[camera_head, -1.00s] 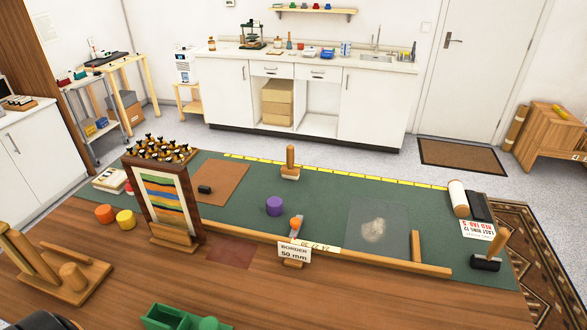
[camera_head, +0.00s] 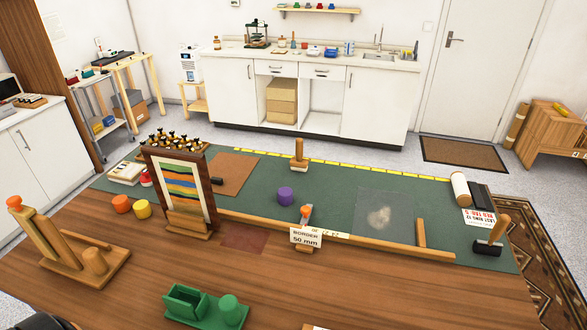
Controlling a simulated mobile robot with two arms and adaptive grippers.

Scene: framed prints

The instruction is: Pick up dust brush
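What looks like the dust brush (camera_head: 299,156) stands at the back edge of the green mat, with an upright wooden handle on a pale block base. A second wooden-handled tool with a black base (camera_head: 490,238) stands at the mat's right end; I cannot tell its exact kind. Neither gripper shows clearly. Only a dark rounded piece, probably part of my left arm, shows in the bottom left corner. Nothing is seen touching the brush.
The green mat (camera_head: 335,180) lies on a wooden table. A framed print (camera_head: 182,190) stands upright at left. A wooden rail (camera_head: 380,245) with a "BORDER 50 mm" sign (camera_head: 306,237) crosses the front. A purple cylinder (camera_head: 286,194) sits before the brush. A green holder (camera_head: 190,302) is nearer.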

